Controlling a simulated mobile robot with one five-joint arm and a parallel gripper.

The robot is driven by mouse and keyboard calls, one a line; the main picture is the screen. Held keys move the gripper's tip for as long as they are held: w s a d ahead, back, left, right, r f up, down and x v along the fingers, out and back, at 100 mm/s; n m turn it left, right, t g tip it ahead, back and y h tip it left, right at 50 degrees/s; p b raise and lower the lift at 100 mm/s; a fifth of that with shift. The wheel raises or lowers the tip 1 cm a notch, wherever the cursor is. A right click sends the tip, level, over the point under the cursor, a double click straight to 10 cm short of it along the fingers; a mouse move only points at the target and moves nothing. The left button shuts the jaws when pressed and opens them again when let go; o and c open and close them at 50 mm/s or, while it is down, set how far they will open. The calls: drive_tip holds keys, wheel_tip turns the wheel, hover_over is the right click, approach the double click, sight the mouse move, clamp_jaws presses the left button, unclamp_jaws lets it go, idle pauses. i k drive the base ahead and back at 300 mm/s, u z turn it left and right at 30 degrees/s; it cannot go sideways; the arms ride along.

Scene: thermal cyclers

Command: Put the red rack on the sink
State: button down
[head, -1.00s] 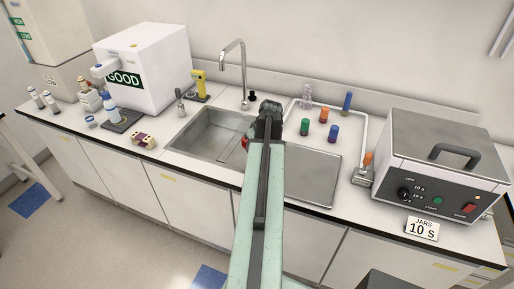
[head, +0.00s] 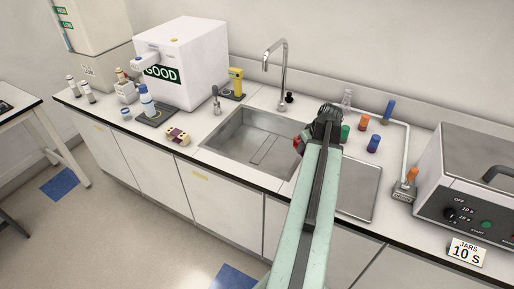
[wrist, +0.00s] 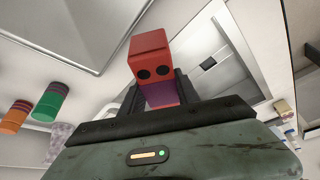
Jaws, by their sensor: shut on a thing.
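The red rack (wrist: 150,60) is a small red block with two dark round holes, held between the fingers of my gripper (wrist: 155,95) in the wrist view. In the head view my gripper (head: 328,122) is over the right part of the sink area, and only a sliver of the red rack (head: 298,144) shows at its left side. The sink (head: 240,145) is a metal basin in the counter, left of my gripper, with a flat drainboard (head: 360,188) to its right. My arm hides part of the basin's right edge and the drainboard.
A tall faucet (head: 284,62) stands behind the sink. Green, orange and blue tubes (head: 373,144) stand behind the drainboard. A grey device (head: 480,190) is at the right. A white GOOD machine (head: 185,60) and a small maroon-and-cream block (head: 178,136) are left of the sink. The basin looks empty.

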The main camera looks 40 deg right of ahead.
sight(262, 150)
drive_tip(key=i, duration=0.85)
